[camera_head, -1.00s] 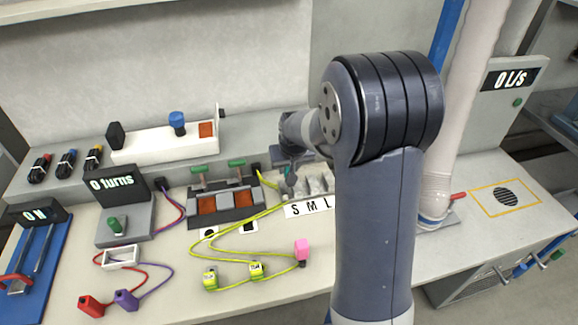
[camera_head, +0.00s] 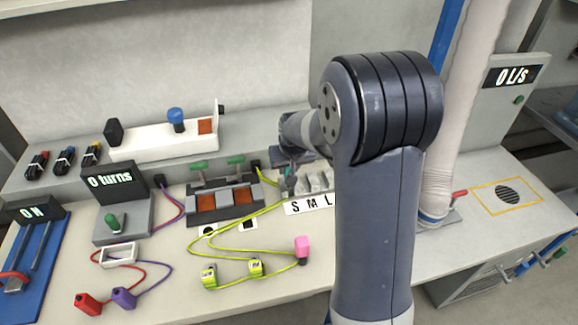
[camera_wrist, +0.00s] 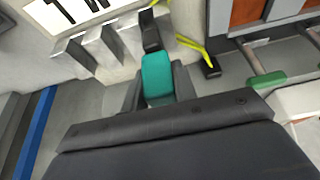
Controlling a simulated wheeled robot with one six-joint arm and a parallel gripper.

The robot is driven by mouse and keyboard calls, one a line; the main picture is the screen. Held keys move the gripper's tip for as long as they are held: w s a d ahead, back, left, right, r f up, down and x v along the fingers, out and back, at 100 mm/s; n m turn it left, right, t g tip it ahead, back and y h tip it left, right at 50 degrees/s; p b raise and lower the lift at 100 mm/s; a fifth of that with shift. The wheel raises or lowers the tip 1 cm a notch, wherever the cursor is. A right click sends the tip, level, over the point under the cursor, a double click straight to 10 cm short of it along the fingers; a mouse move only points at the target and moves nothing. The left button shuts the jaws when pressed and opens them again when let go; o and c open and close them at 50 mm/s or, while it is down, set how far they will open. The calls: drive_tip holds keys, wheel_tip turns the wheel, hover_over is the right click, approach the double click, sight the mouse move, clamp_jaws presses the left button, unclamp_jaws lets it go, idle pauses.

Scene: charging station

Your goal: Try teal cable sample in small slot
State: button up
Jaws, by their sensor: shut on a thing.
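My gripper (camera_wrist: 157,92) is shut on the teal cable sample (camera_wrist: 157,76), which sits between its two dark fingers in the wrist view. A black piece in front of the teal part stands at the end of the grey slot block (camera_wrist: 101,46). In the head view, my gripper (camera_head: 289,181) is low at the left end of the slot block (camera_head: 317,183), near the letter S of the S M L label (camera_head: 309,205). Whether the sample is inside the small slot or only beside it, I cannot tell. My arm hides part of the block's right side.
Yellow cables (camera_head: 238,218) run close to the left of the slot block, with a pink plug (camera_head: 302,244) in front. A dark fixture with green handles (camera_head: 224,201) stands to the left. A thick pale hose (camera_head: 452,150) rises at the right.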

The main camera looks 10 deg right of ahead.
drive_tip(key=shift+f, duration=0.2)
drive_tip(key=shift+r, duration=0.2)
drive_tip(key=shift+r+p, duration=0.35)
drive_tip(key=shift+r, duration=0.15)
drive_tip(key=shift+f+b, duration=0.75)
drive_tip(key=shift+b, duration=0.1)
idle(1.4)
drive_tip(key=o, duration=1.1)
drive_tip(key=shift+r, duration=0.15)
drive_tip(key=v, duration=1)
drive_tip(key=shift+s+r, duration=0.2)
drive_tip(key=shift+r, duration=0.05)
